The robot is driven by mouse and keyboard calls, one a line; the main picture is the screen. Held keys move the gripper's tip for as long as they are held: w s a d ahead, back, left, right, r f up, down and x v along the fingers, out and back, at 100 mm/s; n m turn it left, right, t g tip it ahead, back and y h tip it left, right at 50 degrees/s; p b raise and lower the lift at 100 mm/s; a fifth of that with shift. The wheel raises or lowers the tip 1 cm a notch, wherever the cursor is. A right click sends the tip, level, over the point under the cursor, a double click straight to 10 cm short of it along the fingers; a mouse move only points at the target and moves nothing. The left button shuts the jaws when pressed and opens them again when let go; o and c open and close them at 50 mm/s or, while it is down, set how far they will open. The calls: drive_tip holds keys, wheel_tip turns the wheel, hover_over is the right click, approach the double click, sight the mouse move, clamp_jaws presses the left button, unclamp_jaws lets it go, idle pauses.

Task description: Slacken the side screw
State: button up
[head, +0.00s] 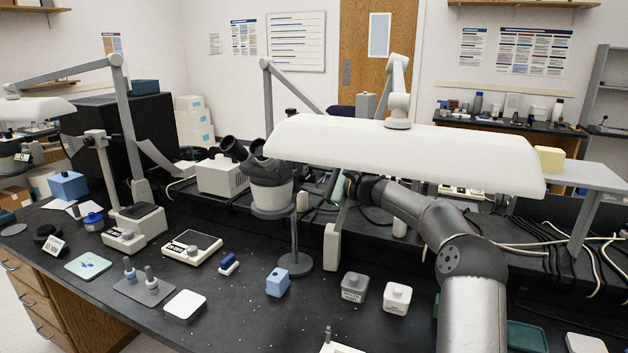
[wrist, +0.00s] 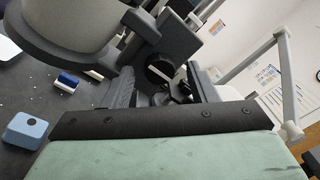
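A dark round knob (wrist: 160,68), which looks like the side screw, shows beside the bracket. My gripper (wrist: 163,92) is open, its two fingers apart on either side of the line to the knob. I cannot tell whether they touch it. In the head view my gripper (head: 341,188) is right of the microscope, partly hidden by the hood.
The lamp hood (head: 400,155) hangs low over my wrist. A blue box (head: 277,283), a grey jar (head: 354,287) and a white jar (head: 397,298) stand on the black bench in front. Cables lie at the right. Open bench shows at front centre.

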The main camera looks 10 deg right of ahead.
drive_tip(key=b+v, duration=0.2)
drive_tip(key=v, duration=1.5)
drive_tip(key=shift+s, duration=0.2)
drive_tip(key=shift+d+r, duration=0.1)
drive_tip(key=shift+d, duration=0.1)
